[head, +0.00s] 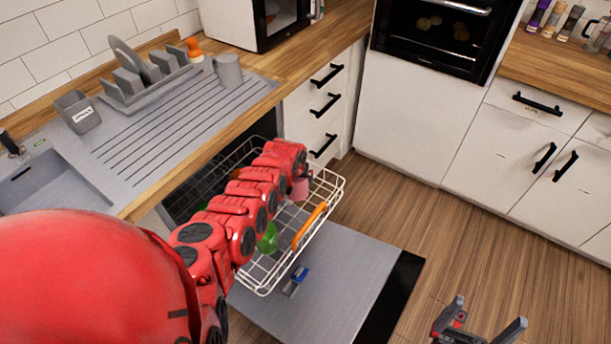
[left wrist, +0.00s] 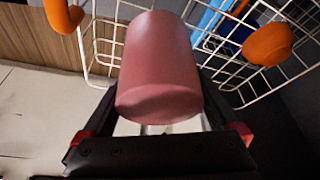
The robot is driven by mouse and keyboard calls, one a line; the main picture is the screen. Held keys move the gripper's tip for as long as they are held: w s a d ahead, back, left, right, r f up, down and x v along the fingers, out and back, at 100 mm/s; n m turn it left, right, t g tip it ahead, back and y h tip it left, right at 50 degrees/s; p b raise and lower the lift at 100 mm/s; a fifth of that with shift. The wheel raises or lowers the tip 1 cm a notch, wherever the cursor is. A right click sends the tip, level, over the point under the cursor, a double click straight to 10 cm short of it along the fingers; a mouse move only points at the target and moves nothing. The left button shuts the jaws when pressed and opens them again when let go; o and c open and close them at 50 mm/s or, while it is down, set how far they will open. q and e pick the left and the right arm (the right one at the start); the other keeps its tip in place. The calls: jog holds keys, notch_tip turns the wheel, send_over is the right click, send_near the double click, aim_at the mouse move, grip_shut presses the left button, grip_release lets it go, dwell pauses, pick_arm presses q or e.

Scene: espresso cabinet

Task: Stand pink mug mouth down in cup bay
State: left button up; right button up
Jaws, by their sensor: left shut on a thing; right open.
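The pink mug (head: 300,189) shows small at the far end of my left arm, over the right part of the pulled-out white wire rack (head: 339,186). In the left wrist view the mug (left wrist: 160,55) fills the space between the two dark fingers of my left gripper (left wrist: 160,88), which is shut on it. A smooth end that looks closed faces the wrist camera; the mouth is hidden. The head view mostly hides this gripper behind my arm. I cannot tell whether the mug touches the rack. My right gripper (head: 478,328) is open and empty above the floor.
The rack has an orange handle (head: 310,226) and holds a green item (head: 268,239). A blue-and-grey object (head: 297,280) lies on the lowered dishwasher door (head: 345,290). In the left wrist view an orange object (left wrist: 268,44) is beside the rack wires. The floor at right is clear.

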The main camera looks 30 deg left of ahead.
pick_arm(q)
notch_tip(320, 180, down, 10)
jog(key=b, duration=0.9)
jog(key=shift+r, duration=0.1)
jog(key=shift+f+b, duration=0.35)
jog(key=shift+f, duration=0.05)
jog(key=o, duration=1.3)
jog(key=shift+r, duration=0.1)
